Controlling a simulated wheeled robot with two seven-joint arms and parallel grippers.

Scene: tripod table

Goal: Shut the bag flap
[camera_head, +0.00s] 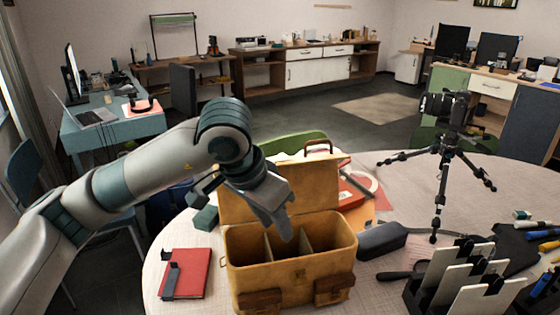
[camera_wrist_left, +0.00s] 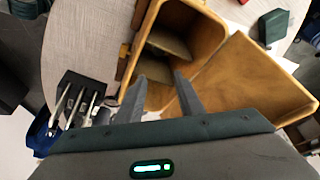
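The tan bag (camera_head: 296,270) stands upright on the round table with its top open, showing divided compartments inside. Its flap (camera_head: 318,188) is raised at the back, with a dark handle (camera_head: 318,147) on its upper edge. My left gripper (camera_head: 284,232) is in front of the flap, over the left part of the bag's opening, pointing down. In the left wrist view, the gripper (camera_wrist_left: 162,76) has its two fingers apart with nothing between them. The bag (camera_wrist_left: 207,35) and the flap (camera_wrist_left: 250,82) lie beyond the fingers there. My right gripper is out of view.
A red notebook (camera_head: 195,274) lies left of the bag. A dark case (camera_head: 381,240) lies close on its right. A camera on a tripod (camera_head: 441,180) stands further right. A black rack with white panels (camera_head: 468,282) is at the front right.

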